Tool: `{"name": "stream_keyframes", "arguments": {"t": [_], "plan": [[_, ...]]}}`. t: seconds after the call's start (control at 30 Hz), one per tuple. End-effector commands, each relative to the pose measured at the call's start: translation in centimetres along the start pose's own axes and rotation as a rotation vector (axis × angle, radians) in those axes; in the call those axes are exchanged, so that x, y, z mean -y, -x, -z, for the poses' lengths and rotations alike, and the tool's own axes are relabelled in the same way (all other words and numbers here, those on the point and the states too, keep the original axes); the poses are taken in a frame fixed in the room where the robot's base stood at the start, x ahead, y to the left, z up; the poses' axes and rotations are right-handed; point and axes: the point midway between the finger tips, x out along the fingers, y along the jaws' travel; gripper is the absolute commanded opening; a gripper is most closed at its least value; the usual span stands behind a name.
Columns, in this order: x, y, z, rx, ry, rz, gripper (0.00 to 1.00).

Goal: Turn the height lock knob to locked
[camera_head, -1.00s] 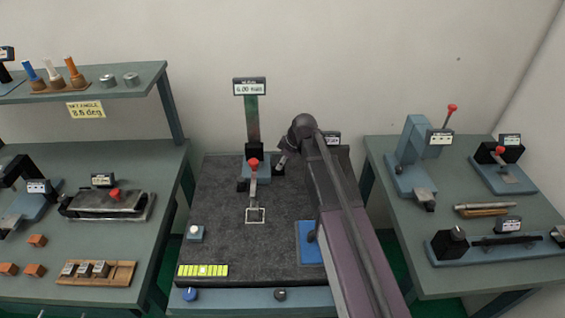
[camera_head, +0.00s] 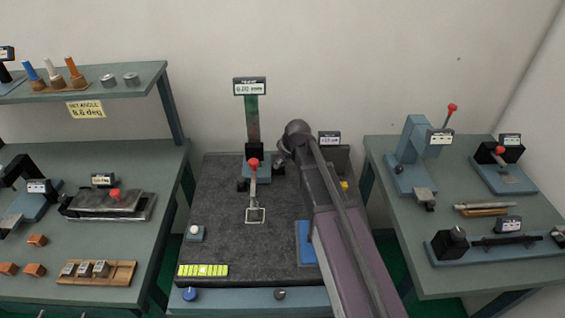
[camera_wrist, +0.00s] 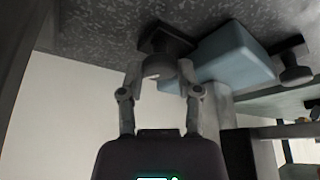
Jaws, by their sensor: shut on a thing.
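The height lock knob (camera_wrist: 159,67) is a small grey round knob on a dark mount, low beside the blue base block (camera_wrist: 234,57) in the wrist view. My gripper (camera_wrist: 160,75) is shut on it, with one finger on each side. In the head view my gripper (camera_head: 281,158) is at the right side of the blue base (camera_head: 256,172) of the height column (camera_head: 252,120). The knob is mostly hidden there by my arm. The column's display (camera_head: 249,87) appears to read 0.00 mm. I cannot read any lock marking.

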Motion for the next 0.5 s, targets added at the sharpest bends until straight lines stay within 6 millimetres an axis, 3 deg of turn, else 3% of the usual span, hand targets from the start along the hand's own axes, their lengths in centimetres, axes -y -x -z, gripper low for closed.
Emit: {"name": "stream_keyframes", "arguments": {"t": [0.5], "plan": [[0.34, -0.05, -0.06, 0.004, -0.425, -0.178, 0.0]]}}
